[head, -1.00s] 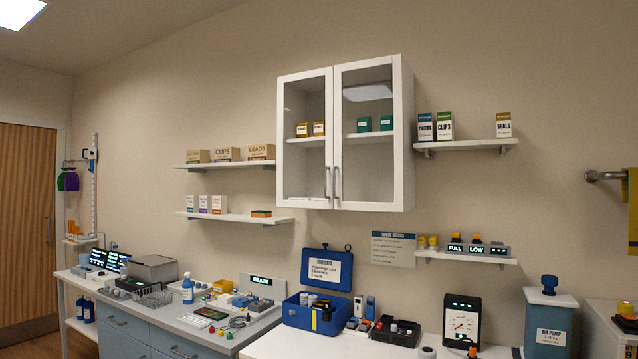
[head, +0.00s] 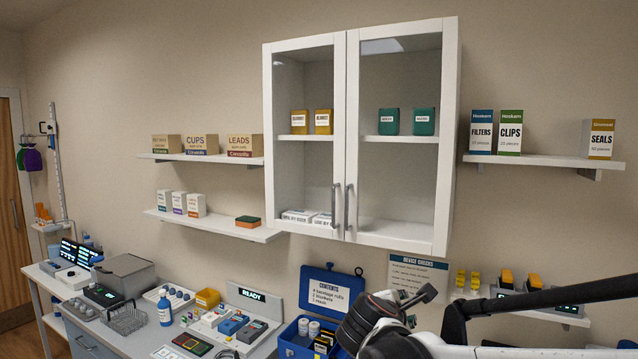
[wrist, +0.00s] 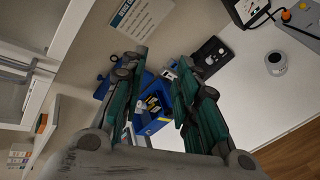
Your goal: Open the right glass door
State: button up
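The right glass door (head: 400,130) is the right half of a white wall cabinet (head: 448,150) in the head view and looks shut. Its upright grey bar handle (head: 347,207) is at its lower left edge, beside the handle of the left glass door (head: 305,160). My gripper (head: 420,296) is below the cabinet and right of the handles, clear of the door. In the wrist view my gripper (wrist: 162,68) has its green-lined fingers spread apart with nothing held between them. Cabinet handles show at the left of the wrist view.
A shelf with boxes (head: 540,160) is close to the cabinet's right side. Shelves (head: 225,228) are on its left. A blue case (head: 300,340) with a raised lid stands on the counter below. A lower right shelf (head: 565,318) is partly behind my arm.

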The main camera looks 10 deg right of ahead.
jog(key=w+a+r+n+t+h+p, duration=0.25)
jog(key=w+r+n+p, duration=0.45)
jog(key=r, duration=0.4)
jog(key=n+t+y+p, duration=0.3)
jog(key=n+p, duration=0.2)
jog(key=n, duration=0.2)
send_near(346, 207)
jog(key=shift+h, duration=0.25)
jog(key=p+x, duration=0.2)
jog(key=x, duration=0.7)
jog(key=shift+a, duration=0.1)
grip_shut()
